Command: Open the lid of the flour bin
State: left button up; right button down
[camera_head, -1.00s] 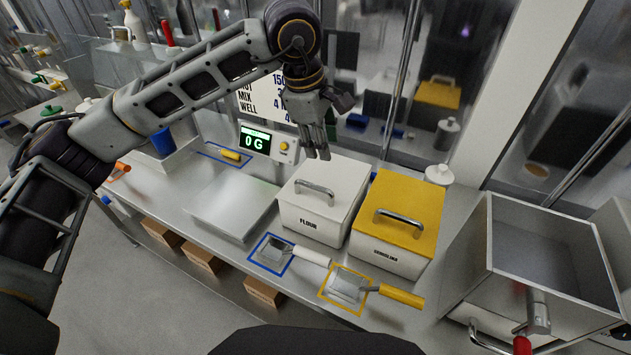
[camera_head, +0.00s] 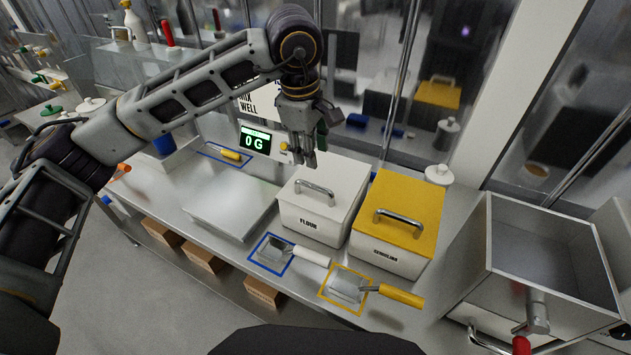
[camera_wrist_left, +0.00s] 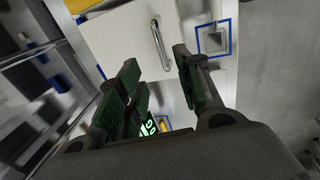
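The white flour bin (camera_head: 335,224) stands on the counter with its lid (camera_head: 343,185) closed and a metal bar handle (camera_head: 314,190) on top. My left gripper (camera_head: 303,162) hangs above and behind the lid's back left part, apart from the handle. In the left wrist view its two fingers (camera_wrist_left: 160,82) are spread with nothing between them. That view also shows the handle (camera_wrist_left: 160,45) ahead of the fingertips, on the white lid (camera_wrist_left: 130,38). My right gripper is not in view.
A yellow-lidded semolina bin (camera_head: 415,205) stands close at the right. Scoops with white (camera_head: 311,256) and yellow (camera_head: 401,295) handles lie in front. A steel scale plate (camera_head: 230,203) is at the left, with its display (camera_head: 255,142) behind. An open steel box (camera_head: 545,255) is at far right.

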aim_at(316, 186)
pick_arm(q)
jog(key=f, duration=0.4)
jog(key=w+f+p, duration=0.1)
jog(key=f, duration=0.3)
jog(key=w+d+f+p, duration=0.1)
jog(key=f, duration=0.3)
jog(key=shift+w+f, duration=0.1)
jog(key=shift+f, duration=0.05)
grip_shut()
